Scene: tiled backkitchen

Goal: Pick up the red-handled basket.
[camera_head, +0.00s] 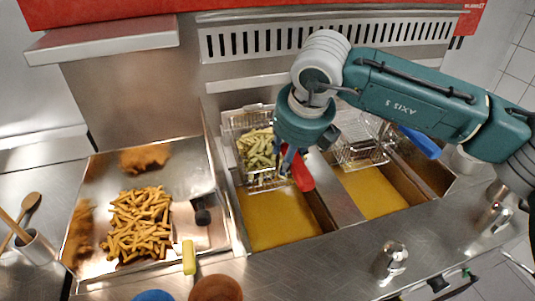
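The red-handled basket (267,183) is a wire basket holding pale fries, at the back of the left fryer vat. Its red handle (302,174) points toward the front. My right arm comes in from the right, and its gripper (286,165) points down at the handle's rear end. The wrist covers part of the basket and handle. The fingers overlap the handle in the picture, but I cannot tell whether they are closed on it. My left gripper is not in view.
A second wire basket with a blue handle (420,142) is over the right vat. Yellow oil (270,218) fills the vats. A steel tray (180,178) with browned fries is at the left. A metal shaker (391,259) stands on the front counter. A yellow-handled tool (189,257) lies at the tray's front.

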